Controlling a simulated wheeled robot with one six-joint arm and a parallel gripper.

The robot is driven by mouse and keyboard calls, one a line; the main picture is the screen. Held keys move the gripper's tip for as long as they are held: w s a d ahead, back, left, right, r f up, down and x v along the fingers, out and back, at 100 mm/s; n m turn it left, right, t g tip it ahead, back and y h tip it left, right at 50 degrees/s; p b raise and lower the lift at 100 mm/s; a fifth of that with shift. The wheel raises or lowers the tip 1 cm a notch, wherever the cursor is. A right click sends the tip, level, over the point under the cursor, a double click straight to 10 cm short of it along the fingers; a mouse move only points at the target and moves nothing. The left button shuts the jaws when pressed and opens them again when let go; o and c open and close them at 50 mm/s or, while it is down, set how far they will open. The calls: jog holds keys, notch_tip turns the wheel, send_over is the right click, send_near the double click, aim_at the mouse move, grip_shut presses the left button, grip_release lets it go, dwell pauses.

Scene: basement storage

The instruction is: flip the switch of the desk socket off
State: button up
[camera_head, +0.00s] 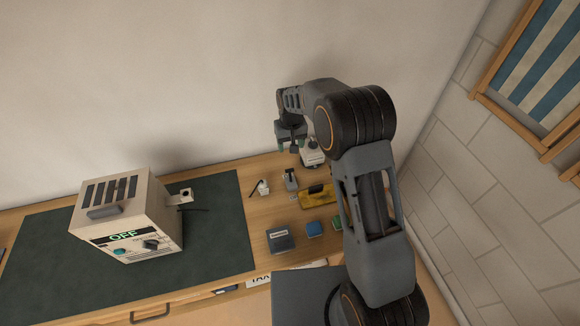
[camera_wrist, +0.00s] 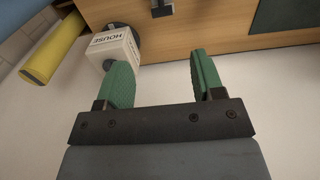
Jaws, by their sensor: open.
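My gripper (camera_head: 291,146) is at the far edge of the desk, near the wall, pointing down. In the wrist view its green fingers (camera_wrist: 158,60) are spread apart with nothing between them. A small white block-shaped unit (camera_head: 313,155) stands beside the gripper at the back of the desk. In the wrist view a white box lettered HOUSE (camera_wrist: 113,46) shows behind the left finger, which partly covers it; it looks like the same unit. I cannot tell for sure that this is the desk socket, and no switch position is readable on it.
A beige box marked OFF (camera_head: 125,220) stands on the dark mat (camera_head: 215,235). Small items, a yellow case (camera_head: 316,196), a blue block (camera_head: 314,229) and a grey box (camera_head: 280,240), lie to the mat's right. A yellow cylinder (camera_wrist: 52,50) shows in the wrist view. The wall is close behind.

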aim_at(290, 170)
jog(key=f+p, duration=0.1)
jog(key=f, duration=0.6)
jog(key=f+p, duration=0.2)
jog(key=f, duration=0.5)
jog(key=shift+w+a+f, duration=0.15)
jog(key=shift+w+f, duration=0.05)
jog(key=shift+f, duration=0.1)
jog(key=c, duration=0.9)
